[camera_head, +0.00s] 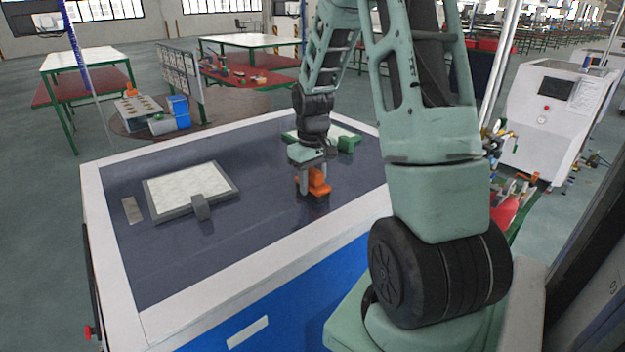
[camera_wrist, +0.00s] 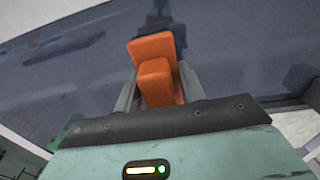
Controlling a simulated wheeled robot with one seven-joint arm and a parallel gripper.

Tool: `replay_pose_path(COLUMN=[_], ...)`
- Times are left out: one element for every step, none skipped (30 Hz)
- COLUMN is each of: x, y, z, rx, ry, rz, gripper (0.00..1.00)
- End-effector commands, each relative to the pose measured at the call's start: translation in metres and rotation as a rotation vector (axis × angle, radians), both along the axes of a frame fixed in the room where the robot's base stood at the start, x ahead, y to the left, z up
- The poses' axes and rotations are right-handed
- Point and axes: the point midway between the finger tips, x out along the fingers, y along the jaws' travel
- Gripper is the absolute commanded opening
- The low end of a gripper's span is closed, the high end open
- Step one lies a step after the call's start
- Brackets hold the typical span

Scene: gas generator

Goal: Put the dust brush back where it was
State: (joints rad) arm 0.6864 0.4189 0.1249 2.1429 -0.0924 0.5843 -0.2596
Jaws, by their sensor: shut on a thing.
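The dust brush shows as an orange handle (camera_head: 318,182) with a dark lower part, over the dark top of the cabinet. My gripper (camera_head: 312,188) points down and is shut on the orange handle. In the wrist view the orange brush (camera_wrist: 155,70) stands between the two grey fingers of my gripper (camera_wrist: 158,88). I cannot tell whether the brush's dark lower end touches the surface.
The white-rimmed cabinet top (camera_head: 270,215) has free dark surface around the brush. A framed pale panel (camera_head: 190,188) with a grey block lies at left. Another pale panel with a green part (camera_head: 347,144) lies behind my gripper.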

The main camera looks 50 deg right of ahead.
Motion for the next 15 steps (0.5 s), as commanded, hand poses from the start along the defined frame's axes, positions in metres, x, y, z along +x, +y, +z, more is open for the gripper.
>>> replay_pose_path(x=[0.0001,0.0001,0.0001,0.0000,0.0001,0.0000,0.0001,0.0000,0.0000,0.0000,0.0001,0.0000,0.0001,0.0001,0.0001], y=[0.0000,0.0001,0.0001,0.0001,0.0001,0.0001,0.0001,0.0001,0.0001,0.0000,0.0001,0.0000,0.0000,0.0000,-0.0001], z=[-0.0014,-0.0025,-0.0039,-0.0032,-0.0028,-0.0027,-0.0027,-0.0027,-0.0026,-0.0026,-0.0026,-0.0026,-0.0025,-0.0020,-0.0006], rx=[0.000,0.000,0.000,0.000,0.000,0.000,0.000,0.000,0.000,0.000,0.000,0.000,0.000,0.000,0.000], ry=[0.000,0.000,0.000,0.000,0.000,0.000,0.000,0.000,0.000,0.000,0.000,0.000,0.000,0.000,0.000], rz=[0.000,0.000,0.000,0.000,0.000,0.000,0.000,0.000,0.000,0.000,0.000,0.000,0.000,0.000,0.000], gripper=[0.15,0.15,0.15,0.45,0.54,0.61,0.61,0.61,0.61,0.61,0.61,0.61,0.61,0.61,0.61])
